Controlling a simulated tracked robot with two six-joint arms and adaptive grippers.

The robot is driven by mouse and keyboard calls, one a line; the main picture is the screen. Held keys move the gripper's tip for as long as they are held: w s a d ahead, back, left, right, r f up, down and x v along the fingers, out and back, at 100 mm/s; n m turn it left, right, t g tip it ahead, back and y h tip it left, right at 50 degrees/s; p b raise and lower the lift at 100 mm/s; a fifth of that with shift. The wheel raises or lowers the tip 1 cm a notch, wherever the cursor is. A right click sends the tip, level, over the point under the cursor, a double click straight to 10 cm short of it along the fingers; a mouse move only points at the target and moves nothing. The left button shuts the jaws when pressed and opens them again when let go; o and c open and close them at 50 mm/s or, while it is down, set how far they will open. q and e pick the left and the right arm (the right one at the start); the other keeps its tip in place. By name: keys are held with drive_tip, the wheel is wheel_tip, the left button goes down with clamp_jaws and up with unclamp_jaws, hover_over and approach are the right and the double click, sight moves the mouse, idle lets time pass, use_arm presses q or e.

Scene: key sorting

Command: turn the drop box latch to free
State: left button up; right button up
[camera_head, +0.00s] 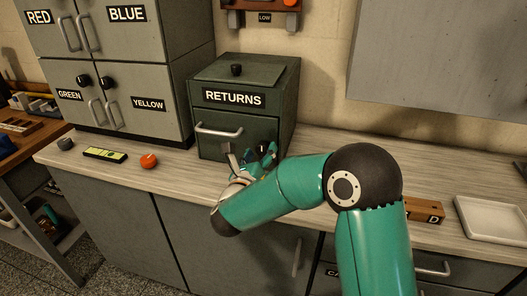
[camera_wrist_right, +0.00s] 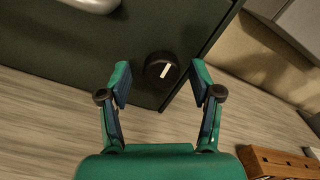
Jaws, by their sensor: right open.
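The drop box (camera_head: 245,78) is a dark green box labelled RETURNS, standing on the counter with a bar handle (camera_head: 218,132) on its front. Its latch (camera_head: 262,149) is partly hidden by my gripper in the head view. In the right wrist view the latch is a round black knob (camera_wrist_right: 160,68) with a white mark, low on the green front near a corner. My right gripper (camera_head: 253,155) is open and empty in front of the box. Its fingertips (camera_wrist_right: 160,85) sit on either side of the knob in the wrist picture, with no clear contact. My left gripper is not in view.
An orange round object (camera_head: 148,161) and a yellow-green device (camera_head: 105,155) lie on the counter. A wooden block (camera_head: 424,210) and a white tray (camera_head: 492,219) are at right. The counter right of the box is largely clear.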

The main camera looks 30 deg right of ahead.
drive_tip(key=shift+w, duration=0.1)
drive_tip(key=c, duration=1.1)
drive_tip(key=shift+d, duration=0.25)
drive_tip(key=shift+c, duration=0.2)
drive_tip(key=shift+a+f, duration=0.1)
drive_tip(key=shift+a+f+m+b, duration=0.1)
drive_tip(key=shift+f+m+b, duration=0.1)
drive_tip(key=shift+m+b, duration=0.7)
drive_tip(key=m+b, duration=1.3)
drive_tip(key=b, duration=0.5)
drive_tip(key=shift+f, duration=0.15)
drive_tip(key=m+b, duration=0.2)
drive_tip(key=shift+m, duration=0.3)
drive_tip(key=shift+r+m+b, duration=0.2)
drive_tip(key=shift+m+b, duration=0.2)
drive_tip(key=shift+b, duration=0.1)
